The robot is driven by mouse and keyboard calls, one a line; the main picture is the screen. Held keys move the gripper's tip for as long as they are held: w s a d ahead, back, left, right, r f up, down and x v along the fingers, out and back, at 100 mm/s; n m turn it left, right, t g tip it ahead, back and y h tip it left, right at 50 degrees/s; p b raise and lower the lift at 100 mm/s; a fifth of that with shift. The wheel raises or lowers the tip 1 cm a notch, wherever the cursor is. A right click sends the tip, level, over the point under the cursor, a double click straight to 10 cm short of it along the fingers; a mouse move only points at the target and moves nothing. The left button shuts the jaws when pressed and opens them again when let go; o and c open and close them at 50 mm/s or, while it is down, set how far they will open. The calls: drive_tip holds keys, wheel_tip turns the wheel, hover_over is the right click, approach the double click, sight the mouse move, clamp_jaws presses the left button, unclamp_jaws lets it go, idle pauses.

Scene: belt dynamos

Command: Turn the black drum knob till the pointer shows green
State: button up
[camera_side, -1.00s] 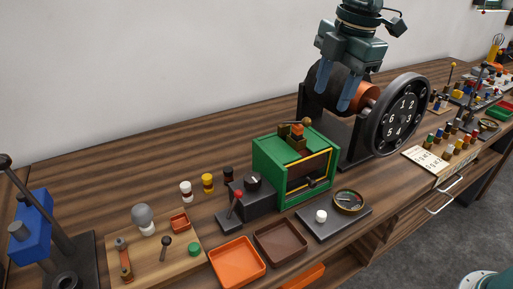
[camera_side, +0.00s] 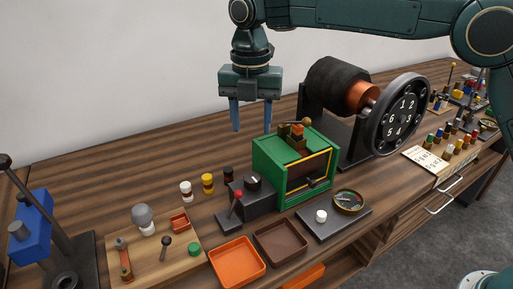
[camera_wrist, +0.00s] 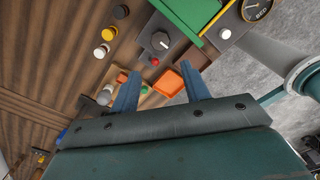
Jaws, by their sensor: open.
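The black drum knob (camera_side: 253,181) sits on top of a dark box (camera_side: 252,202) left of the green machine. In the wrist view the knob (camera_wrist: 160,41) shows a white mark on its face. A round gauge (camera_side: 348,201) with a brass rim stands on a dark base to the right. It is partly cut off in the wrist view (camera_wrist: 257,9); the colour under its pointer is too small to tell. My gripper (camera_side: 251,131) is open and empty, fingers down, above and behind the knob in the side view. Its fingers also show in the wrist view (camera_wrist: 160,73).
A red-handled lever (camera_side: 236,197) stands beside the dark box. The green machine (camera_side: 290,170) is close on the right. Several small knobs (camera_side: 207,182) stand at the left. Orange (camera_side: 238,264) and brown (camera_side: 281,242) trays lie in front. A large wheel (camera_side: 400,114) stands behind right.

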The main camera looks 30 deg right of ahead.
sight(252, 177)
wheel_tip(252, 177, down, 14)
drive_tip(key=shift+r, duration=0.1)
idle(0.8)
drive_tip(key=shift+c, duration=0.5)
drive_tip(key=c, duration=0.6)
